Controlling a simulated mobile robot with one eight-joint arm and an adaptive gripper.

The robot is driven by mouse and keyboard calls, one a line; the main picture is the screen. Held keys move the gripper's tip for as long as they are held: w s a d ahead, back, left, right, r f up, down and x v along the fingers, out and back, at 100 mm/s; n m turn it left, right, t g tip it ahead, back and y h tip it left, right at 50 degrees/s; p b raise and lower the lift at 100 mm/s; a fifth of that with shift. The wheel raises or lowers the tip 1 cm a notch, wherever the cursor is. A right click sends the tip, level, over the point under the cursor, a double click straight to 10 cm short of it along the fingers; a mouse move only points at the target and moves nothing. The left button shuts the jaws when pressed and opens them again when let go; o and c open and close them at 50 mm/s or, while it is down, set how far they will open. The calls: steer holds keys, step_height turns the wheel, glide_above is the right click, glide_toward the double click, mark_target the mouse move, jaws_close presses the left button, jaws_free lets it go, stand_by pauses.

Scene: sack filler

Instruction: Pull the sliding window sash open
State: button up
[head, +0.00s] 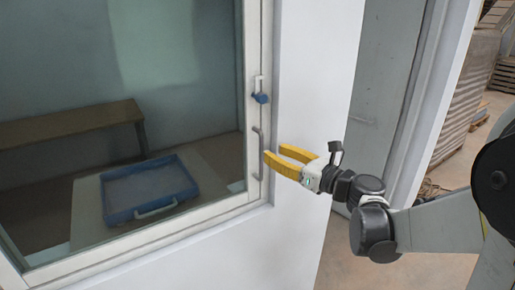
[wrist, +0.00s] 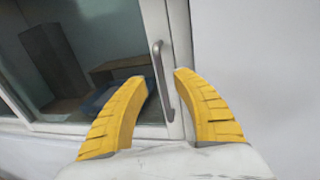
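The window sash (head: 257,130) has a white frame around a large glass pane. A grey vertical bar handle (head: 258,153) is fixed on its right stile; it also shows in the wrist view (wrist: 162,80). My gripper (head: 273,154) has yellow fingers and is open and empty. Its fingertips are close to the handle in the head view. In the wrist view the handle shows between the two fingertips (wrist: 159,76), beyond them. I cannot tell whether a finger touches it.
Behind the glass, a blue tray (head: 112,212) lies on a pale table, with a wooden bench (head: 70,127) farther back. A white wall (head: 318,75) is right of the window. A grey door (head: 385,75) and stacked, wrapped goods (head: 468,95) stand farther right.

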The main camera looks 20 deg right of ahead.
steer(key=b+x, duration=0.1)
steer(key=x, duration=0.5)
jaws_close()
